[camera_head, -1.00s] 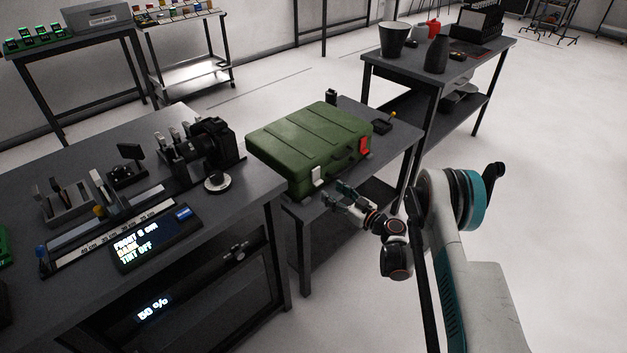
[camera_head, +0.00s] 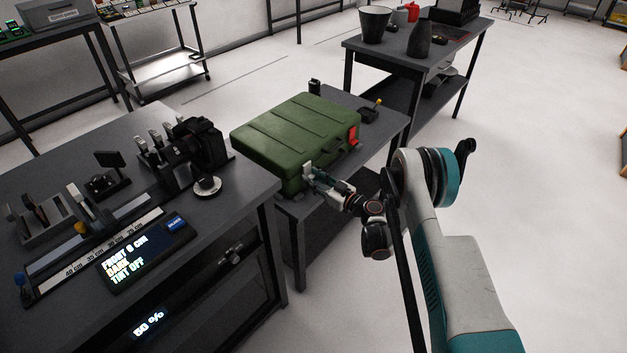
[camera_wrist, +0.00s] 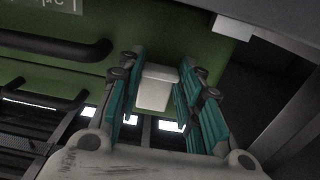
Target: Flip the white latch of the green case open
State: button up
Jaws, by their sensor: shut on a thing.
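The green case (camera_head: 296,128) lies flat on a dark side table, its front with the handle facing my arm. Its white latch (camera_head: 307,168) is at the left end of that front, partly hidden by my gripper (camera_head: 315,177). In the wrist view the white latch (camera_wrist: 154,88) sits between the teal-padded fingers of my gripper (camera_wrist: 155,100), against the green case wall (camera_wrist: 190,45). The fingers are closed in on the latch from both sides. A red latch (camera_head: 354,135) is at the right end of the case front.
A workbench (camera_head: 225,215) with a camera and a lit display stands close on the left. Another table (camera_head: 440,50) with pots is behind right. Open floor lies to the right.

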aim_at(310, 177)
jog(key=shift+r, duration=0.1)
jog(key=g+h+p, duration=0.1)
jog(key=s+d+r+g+h+p, duration=0.1)
jog(key=shift+d+r+h, duration=0.1)
jog(key=shift+r+h, duration=0.05)
jog(key=shift+h, duration=0.25)
jog(key=h+p, duration=0.1)
jog(key=r+g+h, duration=0.1)
jog(key=g+p, duration=0.1)
jog(key=shift+s+d+r+h+p, duration=0.35)
jog(key=shift+d+h, duration=0.05)
jog(key=shift+s+d+r+g+h+p, duration=0.1)
jog(key=shift+r+g+h+p, duration=0.45)
jog(key=shift+g+h, duration=0.4)
jog(key=shift+w+d+r+g+h+p, duration=0.1)
jog(key=shift+r+g+h+p, duration=0.3)
jog(key=shift+r+g+h, duration=0.55)
jog(key=shift+s+r+g+h+p, duration=0.1)
jog(key=shift+r+g+h+p, duration=0.5)
jog(key=shift+h, duration=0.6)
jog(key=shift+f, duration=0.2)
jog(key=o, duration=1.1)
jog(key=shift+c, duration=0.2)
